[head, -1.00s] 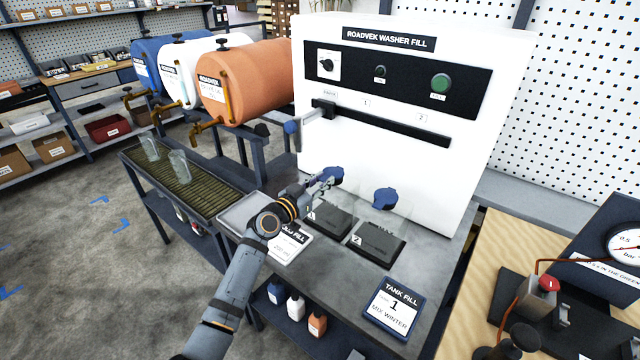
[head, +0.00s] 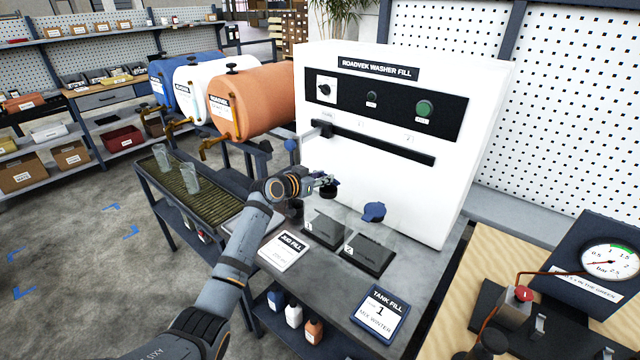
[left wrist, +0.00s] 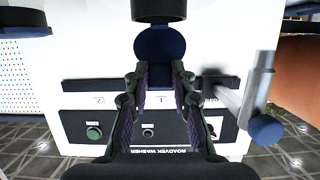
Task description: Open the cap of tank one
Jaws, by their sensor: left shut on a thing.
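My left gripper (head: 322,183) is shut on the blue cap of tank one at the front of the white washer-fill cabinet (head: 455,200). In the left wrist view, the blue cap (left wrist: 160,45) shows as a round face just beyond the fingertips. A dark round neck (left wrist: 158,10) shows right by it. In the head view the dark neck (head: 328,193) shows below the fingers, and the cap looks tilted up from it; the gripper hides most of the cap. The second blue cap (head: 374,211) sits to the right, apart from the gripper. My right gripper is not in view.
A black rail with a lever (head: 322,128) runs across the cabinet above the gripper. Two black pads (head: 368,253) lie on the counter below. A tank fill card (head: 380,310) stands at the front. Orange, white and blue drums (head: 255,95) are at left.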

